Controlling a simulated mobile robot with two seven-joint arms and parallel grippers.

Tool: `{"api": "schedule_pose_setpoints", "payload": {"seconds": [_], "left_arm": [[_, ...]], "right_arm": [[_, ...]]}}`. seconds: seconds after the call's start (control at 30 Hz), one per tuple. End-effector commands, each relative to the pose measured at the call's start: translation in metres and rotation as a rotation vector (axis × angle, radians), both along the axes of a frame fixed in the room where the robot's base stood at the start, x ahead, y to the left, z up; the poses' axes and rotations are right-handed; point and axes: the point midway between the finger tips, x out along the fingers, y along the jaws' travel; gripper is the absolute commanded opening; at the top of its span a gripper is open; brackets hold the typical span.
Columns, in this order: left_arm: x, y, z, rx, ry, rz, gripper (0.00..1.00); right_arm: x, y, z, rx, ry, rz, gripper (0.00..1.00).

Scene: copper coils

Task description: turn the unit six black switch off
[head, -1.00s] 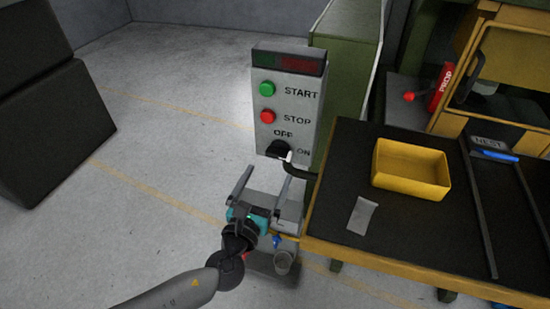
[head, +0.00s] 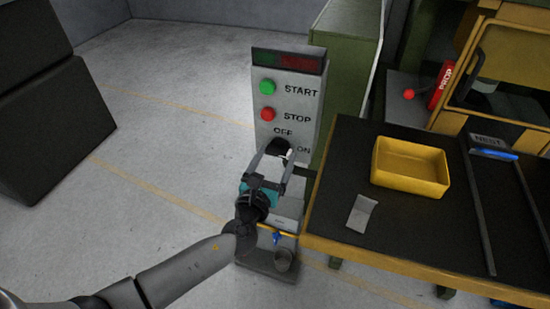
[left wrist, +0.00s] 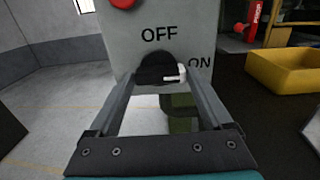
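The black switch (head: 279,147) is a round knob low on the grey control panel (head: 284,101), under the green START and red STOP buttons. In the left wrist view the knob (left wrist: 158,69) sits below OFF, and its white pointer (left wrist: 175,74) points right, toward ON. My left gripper (head: 273,152) is open, with its fingers pointing at the knob. In the left wrist view the fingertips (left wrist: 162,76) are on either side of the knob; I cannot tell whether they touch it. My right gripper is not in view.
A black-topped table (head: 335,193) with a yellow bin (head: 410,172) stands close to the right of the panel. A green cabinet (head: 350,70) is behind the panel. Black boxes (head: 50,125) stand at the left. The floor between them is clear.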

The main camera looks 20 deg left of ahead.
Motion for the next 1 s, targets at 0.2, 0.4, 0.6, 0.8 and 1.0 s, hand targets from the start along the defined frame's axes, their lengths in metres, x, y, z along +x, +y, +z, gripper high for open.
{"api": "schedule_pose_setpoints", "payload": {"seconds": [0.2, 0.4, 0.6, 0.8, 1.0], "left_arm": [[0.0, 0.0, 0.0, 0.0, 0.0, 0.0, 0.57], [0.0, 0.0, 0.0, 0.0, 0.0, 0.0, 0.35], [0.0, 0.0, 0.0, -0.001, 0.0, 0.0, 0.23], [0.0, 0.0, -0.001, -0.037, 0.001, 0.0, 0.23], [0.0, 0.0, -0.001, -0.142, 0.004, 0.001, 0.23]], "right_arm": [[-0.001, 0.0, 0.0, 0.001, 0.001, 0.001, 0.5], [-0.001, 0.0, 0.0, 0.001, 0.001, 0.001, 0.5], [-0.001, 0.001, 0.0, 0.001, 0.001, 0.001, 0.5], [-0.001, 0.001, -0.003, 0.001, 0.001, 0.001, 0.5], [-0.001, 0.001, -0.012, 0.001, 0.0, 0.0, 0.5]]}}
